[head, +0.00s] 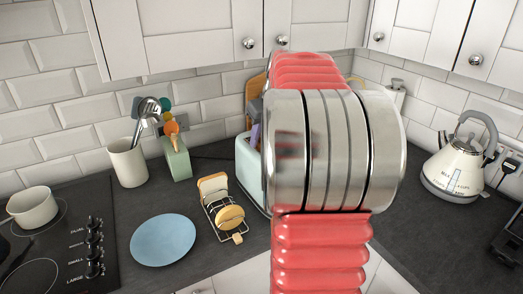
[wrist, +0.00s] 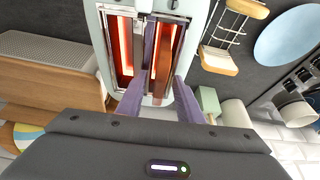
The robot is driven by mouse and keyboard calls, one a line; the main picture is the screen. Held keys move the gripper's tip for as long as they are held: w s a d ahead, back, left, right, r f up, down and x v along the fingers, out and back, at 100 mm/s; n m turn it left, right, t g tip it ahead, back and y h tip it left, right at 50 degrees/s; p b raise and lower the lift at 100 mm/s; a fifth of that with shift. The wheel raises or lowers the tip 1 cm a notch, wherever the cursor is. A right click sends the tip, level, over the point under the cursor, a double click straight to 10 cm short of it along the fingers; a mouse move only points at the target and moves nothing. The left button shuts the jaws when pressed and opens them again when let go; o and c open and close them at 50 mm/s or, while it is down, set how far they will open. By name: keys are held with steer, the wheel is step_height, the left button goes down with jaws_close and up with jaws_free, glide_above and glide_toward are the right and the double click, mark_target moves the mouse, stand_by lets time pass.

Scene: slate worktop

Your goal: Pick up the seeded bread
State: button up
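The pale blue toaster (wrist: 183,15) lies below my gripper in the wrist view, with two glowing slots. A brown slice edge (wrist: 162,62), perhaps the seeded bread, shows in the right slot; I cannot make out seeds. My gripper (wrist: 162,78) is open, its purple fingers apart over that slot's near end, with no grip on the slice visible. In the head view the toaster (head: 249,170) is partly hidden behind my red and silver arm. A wire rack (head: 222,203) left of it holds a bread slice (head: 213,184) and a round bread piece (head: 230,217).
A blue plate (head: 163,240) lies left of the rack. A green box (head: 177,160) and a utensil pot (head: 128,163) stand behind. The hob (head: 62,262) with a pan (head: 32,207) is far left; a kettle (head: 457,165) is right. A wooden board (wrist: 60,88) stands beside the toaster.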

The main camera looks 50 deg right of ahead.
jaws_close()
stand_by(0.3)
step_height(320, 180, up, 10)
steer(key=shift+r, duration=0.1)
stand_by(0.5)
stand_by(0.4)
